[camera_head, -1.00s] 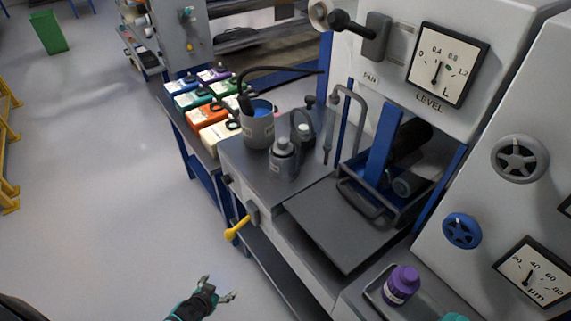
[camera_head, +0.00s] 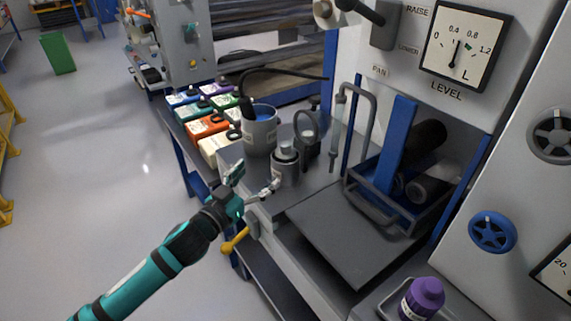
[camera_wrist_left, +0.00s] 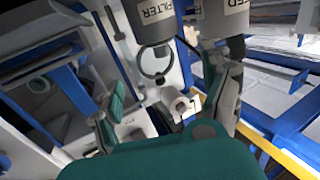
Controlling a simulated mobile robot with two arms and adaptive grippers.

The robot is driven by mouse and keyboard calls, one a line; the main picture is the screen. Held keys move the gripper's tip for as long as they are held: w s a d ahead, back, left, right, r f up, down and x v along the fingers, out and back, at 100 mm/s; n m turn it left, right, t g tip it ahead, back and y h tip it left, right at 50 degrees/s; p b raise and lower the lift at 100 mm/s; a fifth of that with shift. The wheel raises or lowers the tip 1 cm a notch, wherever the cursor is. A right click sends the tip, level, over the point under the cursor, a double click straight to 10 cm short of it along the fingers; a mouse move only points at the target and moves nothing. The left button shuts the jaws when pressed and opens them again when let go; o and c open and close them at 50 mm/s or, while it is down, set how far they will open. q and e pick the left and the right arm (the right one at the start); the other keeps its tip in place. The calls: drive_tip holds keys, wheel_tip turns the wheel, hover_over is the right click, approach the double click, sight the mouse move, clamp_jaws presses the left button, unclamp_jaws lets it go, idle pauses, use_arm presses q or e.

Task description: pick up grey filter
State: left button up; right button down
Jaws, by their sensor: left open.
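The grey filter (camera_head: 285,166) is a small grey canister with a narrower top, upright on the grey worktop in the head view. In the left wrist view a grey cylinder labelled FILTER (camera_wrist_left: 152,22) shows at the top, its upper part cut off by the frame. My left gripper (camera_head: 254,181) is open and empty. In the head view it appears just left of the filter, its fingers pointing toward it. Whether a fingertip touches it cannot be told. In the left wrist view the open fingers (camera_wrist_left: 168,98) show with the filter beyond them. My right gripper is not in view.
A larger grey bucket (camera_head: 260,137) with blue contents and a hose stands close behind the filter. A grey looped part (camera_head: 306,127) is close on its right. A yellow-handled lever (camera_head: 236,240) sticks out below my gripper. Coloured containers (camera_head: 207,125) stand at the left.

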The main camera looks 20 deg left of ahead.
sight(283, 151)
use_arm(q)
drive_tip(key=x, duration=0.8)
drive_tip(key=shift+w+p, duration=0.15)
drive_tip(key=shift+p, duration=0.2)
drive_tip(key=x, duration=0.5)
drive_tip(key=shift+w+a+p, duration=0.1)
drive_tip(key=shift+w+p, duration=0.05)
drive_tip(key=shift+p, duration=0.2)
drive_tip(key=shift+r, duration=0.1)
clamp_jaws()
